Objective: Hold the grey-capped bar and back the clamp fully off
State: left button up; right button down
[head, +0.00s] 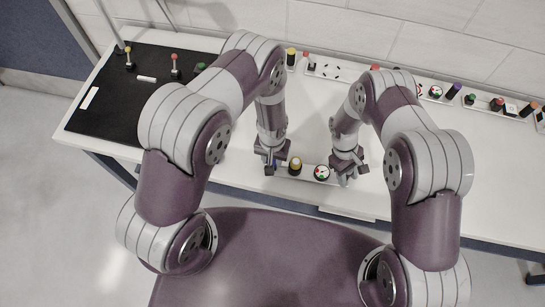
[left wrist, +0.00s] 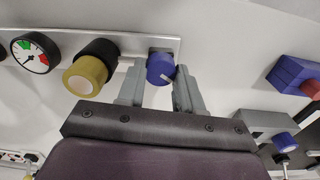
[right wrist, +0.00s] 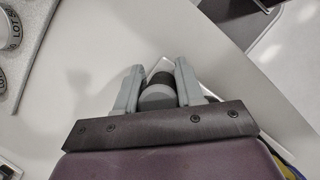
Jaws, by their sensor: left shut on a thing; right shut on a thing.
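My left gripper (head: 269,165) is at the left end of the near white strip. In the left wrist view its grey fingers (left wrist: 158,80) are shut on a blue knob (left wrist: 160,68) with a white pointer mark. I cannot tell from its look whether this knob works the clamp. My right gripper (head: 346,176) is at the right end of the same strip. In the right wrist view its fingers (right wrist: 158,90) are shut on a round grey cap (right wrist: 157,99) with a black part behind it. The rest of this grey-capped bar is hidden.
Between my grippers stand a yellow-capped black knob (head: 295,166) and a red-green dial (head: 321,173). A black mat (head: 107,106) with levers lies at the left. A long strip of knobs and dials (head: 414,88) runs along the back.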

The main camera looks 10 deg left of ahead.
pick_arm(q)
jog(key=shift+n, duration=1.5)
jog(key=o, duration=1)
jog(key=shift+o, duration=0.2)
notch_tip(320, 180, up, 12)
